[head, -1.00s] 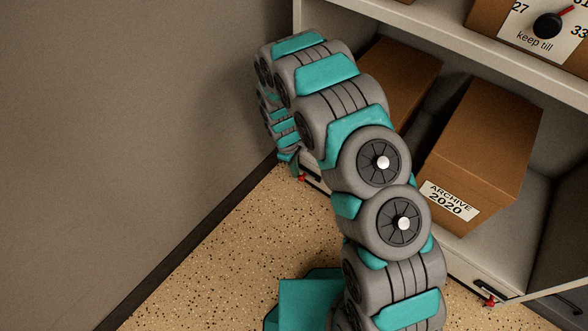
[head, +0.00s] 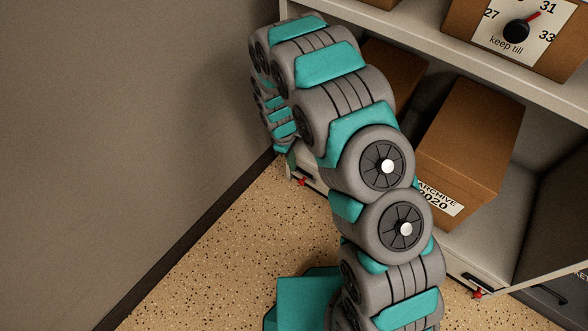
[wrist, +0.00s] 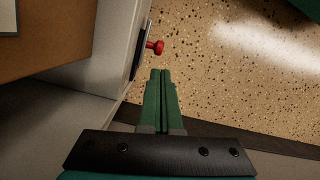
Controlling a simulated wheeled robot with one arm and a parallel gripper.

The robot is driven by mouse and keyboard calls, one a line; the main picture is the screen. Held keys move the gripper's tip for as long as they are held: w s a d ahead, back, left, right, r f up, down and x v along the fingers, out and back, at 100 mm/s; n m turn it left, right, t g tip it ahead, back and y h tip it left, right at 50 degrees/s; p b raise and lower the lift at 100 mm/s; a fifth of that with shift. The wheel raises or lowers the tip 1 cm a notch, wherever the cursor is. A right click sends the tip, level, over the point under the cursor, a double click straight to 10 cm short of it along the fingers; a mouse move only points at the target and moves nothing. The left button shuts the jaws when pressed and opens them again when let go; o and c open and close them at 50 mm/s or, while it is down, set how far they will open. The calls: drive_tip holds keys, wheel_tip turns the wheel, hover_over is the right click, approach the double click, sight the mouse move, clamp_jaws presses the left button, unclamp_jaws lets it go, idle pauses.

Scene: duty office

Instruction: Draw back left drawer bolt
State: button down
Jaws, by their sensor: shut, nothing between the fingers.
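The left drawer bolt has a red knob (head: 302,182), low on the cabinet's left front in the head view, beside my arm. In the wrist view the red knob (wrist: 156,47) stands out on a short stem from a dark plate (wrist: 140,50) on the pale drawer front. My gripper (wrist: 161,74) has two green fingers, pressed together and empty. Their tips are just below the knob in the wrist view, and a small gap shows between them and the knob. In the head view my arm hides most of the gripper and part of the left drawer.
A second red knob (head: 477,294) is at the cabinet's lower right. A brown archive box (head: 470,135) stands on the lower shelf, and a box with a dial (head: 517,32) stands above. A wall (head: 130,130) closes off the left side. The speckled floor (head: 225,255) in front is clear.

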wheel_tip(320, 180, up, 13)
drive_tip(key=w+a+p, duration=0.1)
drive_tip(key=a+p, duration=0.1)
drive_tip(key=shift+r+p, duration=0.2)
drive_tip(key=shift+p, duration=0.2)
drive_tip(key=shift+a, duration=0.1)
